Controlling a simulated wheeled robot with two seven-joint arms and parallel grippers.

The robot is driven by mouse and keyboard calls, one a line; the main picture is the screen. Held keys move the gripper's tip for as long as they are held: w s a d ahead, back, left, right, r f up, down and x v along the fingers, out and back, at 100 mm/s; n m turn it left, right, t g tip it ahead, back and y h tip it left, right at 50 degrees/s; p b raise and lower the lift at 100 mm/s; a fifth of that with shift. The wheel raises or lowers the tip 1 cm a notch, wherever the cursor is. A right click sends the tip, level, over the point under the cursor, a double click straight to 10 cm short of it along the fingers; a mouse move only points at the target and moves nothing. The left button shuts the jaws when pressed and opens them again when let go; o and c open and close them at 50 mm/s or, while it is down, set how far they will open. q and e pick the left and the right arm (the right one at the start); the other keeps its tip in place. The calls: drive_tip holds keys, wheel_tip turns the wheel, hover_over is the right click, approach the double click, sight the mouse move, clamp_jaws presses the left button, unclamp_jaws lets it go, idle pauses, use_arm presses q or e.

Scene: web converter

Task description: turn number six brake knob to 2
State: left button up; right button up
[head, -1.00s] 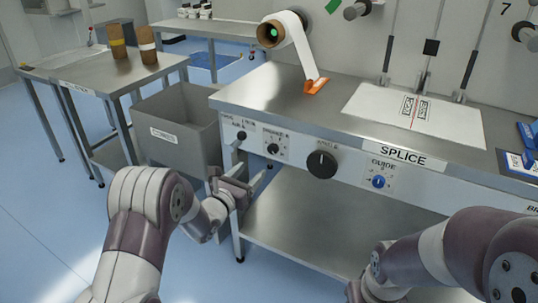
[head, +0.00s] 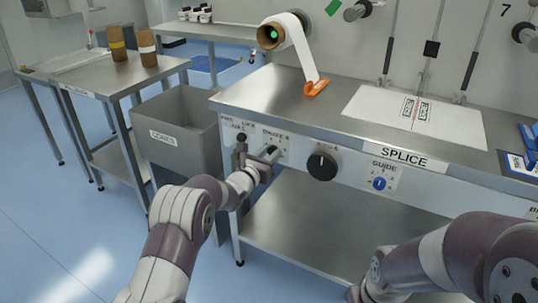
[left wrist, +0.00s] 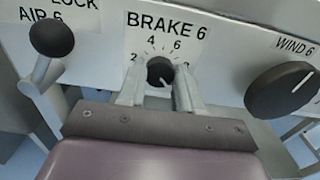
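The number six brake knob (left wrist: 160,71) is small and black, under a "BRAKE 6" label (left wrist: 166,25) in the left wrist view. Scale figures 2, 4 and 6 show around it; a faint light mark on the knob seems to point down and right, but its exact setting is unclear. My left gripper (left wrist: 158,92) is open, its fingers on either side of the knob's lower part; I cannot tell whether they touch it. In the head view my left gripper (head: 268,160) is at the panel and largely covers the knob.
A black-knobbed air lock lever (left wrist: 50,38) stands left of the brake knob. The larger black wind knob (left wrist: 283,90) is to its right. A blue guide knob (head: 379,183) is farther right. A grey bin (head: 178,130) stands left of the bench.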

use_arm(q)
drive_tip(key=c, duration=0.3)
drive_tip(key=shift+f, duration=0.1)
